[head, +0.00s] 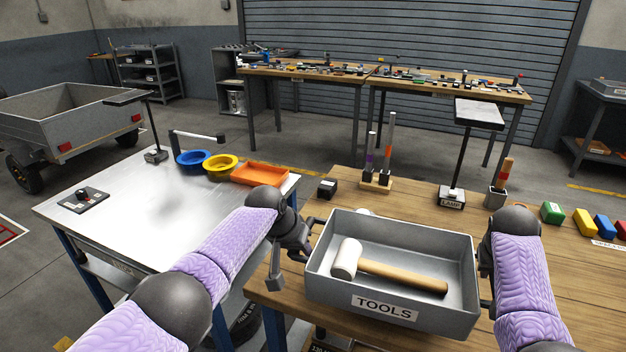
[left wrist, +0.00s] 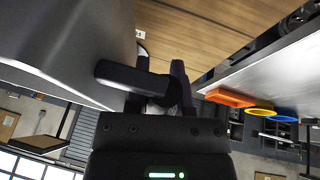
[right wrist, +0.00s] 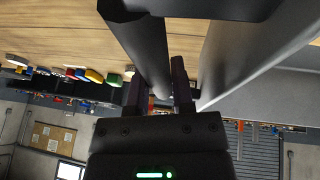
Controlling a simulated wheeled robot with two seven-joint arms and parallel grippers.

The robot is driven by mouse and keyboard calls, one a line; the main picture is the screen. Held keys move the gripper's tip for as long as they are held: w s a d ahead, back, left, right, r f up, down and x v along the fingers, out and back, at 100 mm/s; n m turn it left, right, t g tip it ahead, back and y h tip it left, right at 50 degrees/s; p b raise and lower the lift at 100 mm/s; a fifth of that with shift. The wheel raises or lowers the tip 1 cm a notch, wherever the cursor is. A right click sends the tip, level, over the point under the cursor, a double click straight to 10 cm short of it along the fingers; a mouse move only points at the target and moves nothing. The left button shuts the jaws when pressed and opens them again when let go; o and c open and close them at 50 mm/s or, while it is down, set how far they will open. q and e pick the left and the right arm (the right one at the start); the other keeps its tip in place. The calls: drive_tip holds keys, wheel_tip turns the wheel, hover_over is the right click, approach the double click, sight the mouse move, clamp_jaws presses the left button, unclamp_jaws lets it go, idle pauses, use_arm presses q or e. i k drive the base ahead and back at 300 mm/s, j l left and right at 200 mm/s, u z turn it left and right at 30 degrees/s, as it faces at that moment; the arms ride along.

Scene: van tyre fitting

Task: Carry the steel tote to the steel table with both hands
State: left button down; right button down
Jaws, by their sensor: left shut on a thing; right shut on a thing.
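The steel tote (head: 390,318), a grey open box labelled TOOLS, is at the front left part of the wooden bench. A mallet (head: 400,274) with a white head and wooden handle lies in it. My left gripper (head: 306,236) is shut on the handle at the tote's left end; the dark handle (left wrist: 135,78) also shows in the left wrist view. My right gripper (right wrist: 160,92) is shut on the handle at the right end, mostly hidden by my arm in the head view. The steel table (head: 150,206) stands to the left. I cannot tell whether the tote touches the bench.
On the steel table, a blue bowl (head: 192,160), yellow bowl (head: 221,165) and orange tray (head: 260,175) line the back; a lamp stand (head: 155,155) and small black device (head: 90,196) stand there too. Its middle is clear. A gap separates table and wooden bench (head: 560,290).

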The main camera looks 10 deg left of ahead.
sight(194, 206)
drive_tip(key=i+j, duration=0.1)
drive_tip(key=j, duration=0.4)
drive_tip(key=i+j, duration=0.1)
drive_tip(key=j, duration=0.45)
drive_tip(key=i+j, duration=0.1)
drive_tip(key=j, duration=0.4)
drive_tip(key=i+j, duration=0.1)
drive_tip(key=j, duration=0.45)
drive_tip(key=i+j, duration=0.1)
drive_tip(key=j, duration=0.4)
drive_tip(key=i+j, duration=0.25)
drive_tip(key=j, duration=0.15)
drive_tip(key=i+j+z, duration=0.1)
drive_tip(key=i+j, duration=0.15)
drive_tip(key=j, duration=0.2)
